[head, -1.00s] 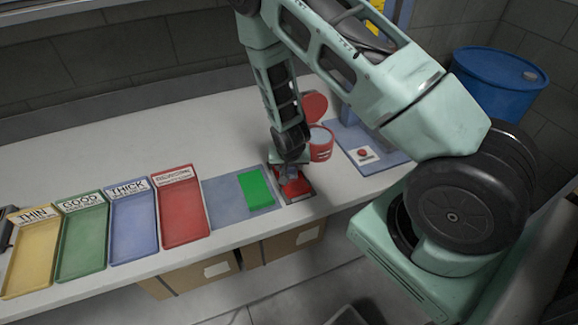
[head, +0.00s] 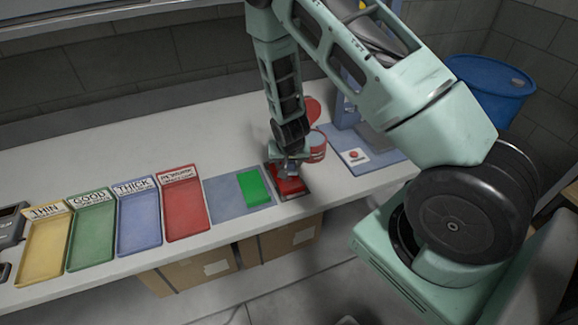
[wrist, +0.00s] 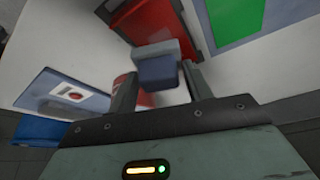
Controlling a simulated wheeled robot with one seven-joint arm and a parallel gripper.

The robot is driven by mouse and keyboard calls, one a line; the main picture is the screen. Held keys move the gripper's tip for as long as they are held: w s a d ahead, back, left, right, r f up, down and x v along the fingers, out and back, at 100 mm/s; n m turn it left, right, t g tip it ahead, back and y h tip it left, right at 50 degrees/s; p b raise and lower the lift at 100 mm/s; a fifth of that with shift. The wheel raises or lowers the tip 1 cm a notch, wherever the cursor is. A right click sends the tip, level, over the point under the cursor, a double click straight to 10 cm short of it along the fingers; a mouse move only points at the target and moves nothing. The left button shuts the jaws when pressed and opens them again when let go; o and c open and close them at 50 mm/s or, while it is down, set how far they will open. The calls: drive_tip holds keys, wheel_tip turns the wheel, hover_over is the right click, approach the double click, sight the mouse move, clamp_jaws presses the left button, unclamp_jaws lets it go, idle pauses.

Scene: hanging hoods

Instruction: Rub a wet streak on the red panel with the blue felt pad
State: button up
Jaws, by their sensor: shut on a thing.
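The red panel (head: 291,188) lies on the bench in a dark frame, to the right of the green panel (head: 254,187). The red panel also fills the upper middle of the wrist view (wrist: 132,20). My gripper (wrist: 158,80) is shut on the blue felt pad (wrist: 158,70), a small blue-grey block. In the head view my gripper (head: 291,167) is low over the far part of the red panel and hides the pad. The pad overlaps the panel's edge in the wrist view; I cannot tell whether they touch. No wet streak can be made out.
Yellow, green, blue and red labelled trays (head: 184,211) stand in a row to the left. An open red can (head: 317,148) stands close behind my gripper. A blue board (head: 355,155) with a red button is to the right. The bench's left rear is clear.

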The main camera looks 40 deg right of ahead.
drive_tip(key=shift+r+p, duration=0.75)
drive_tip(key=shift+r, duration=0.8)
drive_tip(key=shift+d+f, duration=0.1)
